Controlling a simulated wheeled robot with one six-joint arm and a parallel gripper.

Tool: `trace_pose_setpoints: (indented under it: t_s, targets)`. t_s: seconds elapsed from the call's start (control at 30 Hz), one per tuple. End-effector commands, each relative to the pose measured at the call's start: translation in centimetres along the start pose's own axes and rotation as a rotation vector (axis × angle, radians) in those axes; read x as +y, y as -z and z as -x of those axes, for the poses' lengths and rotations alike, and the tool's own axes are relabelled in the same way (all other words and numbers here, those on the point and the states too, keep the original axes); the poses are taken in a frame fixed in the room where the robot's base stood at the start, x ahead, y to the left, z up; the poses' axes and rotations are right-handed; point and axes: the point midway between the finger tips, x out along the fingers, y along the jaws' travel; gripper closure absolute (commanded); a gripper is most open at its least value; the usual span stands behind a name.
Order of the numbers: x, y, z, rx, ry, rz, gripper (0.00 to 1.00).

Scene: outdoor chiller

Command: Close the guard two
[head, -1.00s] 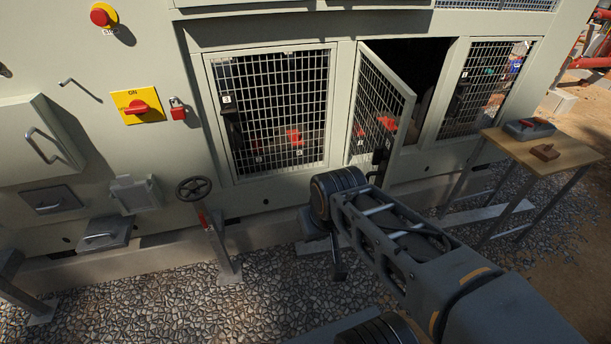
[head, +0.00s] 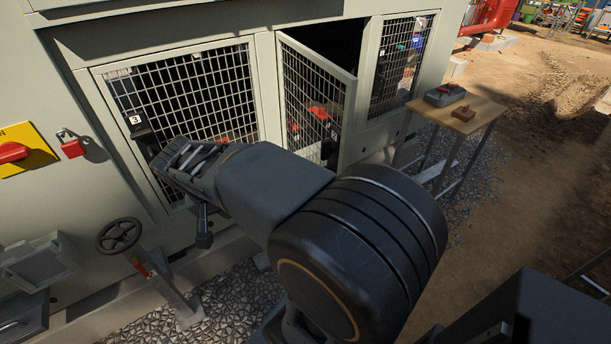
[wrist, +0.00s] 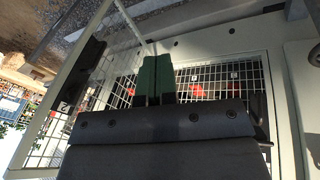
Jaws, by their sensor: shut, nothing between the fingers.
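Guard two (head: 345,90) is the middle mesh door, with a pale frame and a number tag. It stands swung outward, leaving a dark opening behind it. A mesh door with a pale frame (wrist: 48,128), which looks like the same guard, fills the left of the wrist view, with a dark latch-like part on it. My gripper (wrist: 156,62) has its green fingers shut together and empty. It points toward the cabinet front beside that door; I cannot tell whether it touches the mesh.
Guard three (head: 205,85) is a closed mesh panel left of the opening, behind my arm. Another mesh panel (head: 402,60) is at the right. A wooden table (head: 482,112) with a grey case (head: 444,95) stands right of the door. A handwheel (head: 119,235) is at lower left.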

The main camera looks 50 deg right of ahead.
Motion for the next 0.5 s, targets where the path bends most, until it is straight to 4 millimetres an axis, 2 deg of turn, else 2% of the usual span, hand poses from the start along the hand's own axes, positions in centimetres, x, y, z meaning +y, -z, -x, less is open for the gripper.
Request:
trace_pose_setpoints:
  t_s: [0.03, 0.1, 0.3, 0.5]
  targets:
    - [0.5, 1.6, -2.2, -0.012, -0.104, -0.131, 1.00]
    - [1.8, 3.9, -3.7, 0.006, -0.248, -0.327, 1.00]
    - [5.2, 9.7, -7.1, 0.194, -0.601, -0.830, 1.00]
    - [7.4, 13.5, -9.2, 0.445, -0.804, -1.158, 1.00]
